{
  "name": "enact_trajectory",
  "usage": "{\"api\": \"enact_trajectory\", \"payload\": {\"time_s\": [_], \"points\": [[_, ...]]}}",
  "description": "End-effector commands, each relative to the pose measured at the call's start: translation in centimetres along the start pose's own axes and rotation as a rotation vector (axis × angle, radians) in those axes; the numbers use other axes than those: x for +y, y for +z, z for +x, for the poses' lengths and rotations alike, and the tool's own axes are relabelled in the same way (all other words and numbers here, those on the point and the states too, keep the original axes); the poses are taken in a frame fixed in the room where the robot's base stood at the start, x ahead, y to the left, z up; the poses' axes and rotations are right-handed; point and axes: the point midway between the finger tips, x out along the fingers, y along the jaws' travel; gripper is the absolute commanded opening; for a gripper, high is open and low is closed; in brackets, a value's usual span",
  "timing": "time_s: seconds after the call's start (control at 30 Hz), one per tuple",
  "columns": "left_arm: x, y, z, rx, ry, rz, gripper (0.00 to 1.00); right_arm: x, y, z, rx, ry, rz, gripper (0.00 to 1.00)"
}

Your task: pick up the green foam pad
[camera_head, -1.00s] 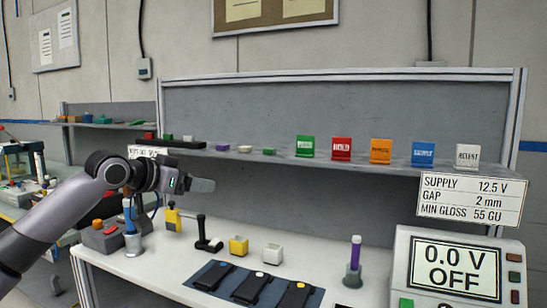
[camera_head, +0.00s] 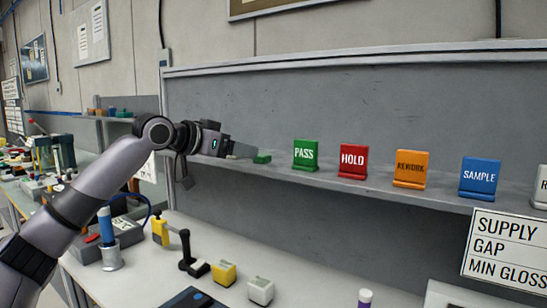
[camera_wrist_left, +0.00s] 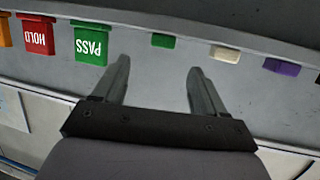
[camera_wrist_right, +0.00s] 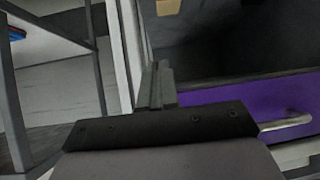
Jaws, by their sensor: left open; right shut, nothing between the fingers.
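The green foam pad (camera_head: 262,158) is a small green block on the grey shelf, just beyond the tips of my left gripper (camera_head: 246,151) in the head view. In the left wrist view the pad (camera_wrist_left: 163,40) lies ahead of the fingers, between their lines and clear of them. My left gripper is open and empty, its fingers (camera_wrist_left: 158,68) apart. My right gripper (camera_wrist_right: 159,75) shows only in its own wrist view, shut and empty, in front of a dark space and a purple panel.
The green PASS sign (camera_head: 306,154) stands on the shelf right of the pad, then the red HOLD sign (camera_head: 353,161) and others. A cream block (camera_wrist_left: 224,54) and a purple block (camera_wrist_left: 281,67) lie along the shelf.

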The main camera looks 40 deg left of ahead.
Motion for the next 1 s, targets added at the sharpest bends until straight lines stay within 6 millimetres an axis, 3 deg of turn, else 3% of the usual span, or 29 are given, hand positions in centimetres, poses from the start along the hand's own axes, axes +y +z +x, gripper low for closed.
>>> {"api": "enact_trajectory", "payload": {"time_s": [0.5, 0.83, 0.87, 1.0], "points": [[-0.4, 0.2, 6.0, 0.001, 0.002, -0.003, 0.72, -0.1, -2.2, -2.0, -0.007, -0.001, 0.001, 0.0], [-0.4, 0.5, 6.9, 0.0, 0.0, 0.001, 0.72, -0.1, -2.3, -2.0, -0.007, -0.002, 0.001, 0.0], [-0.4, 0.5, 6.9, 0.0, 0.0, 0.001, 0.69, -0.1, -2.3, -2.0, -0.007, -0.002, 0.001, 0.0], [-0.4, 0.5, 6.8, 0.0, 0.0, 0.0, 0.23, -0.1, -2.3, -2.0, -0.006, -0.002, 0.001, 0.0]]}}
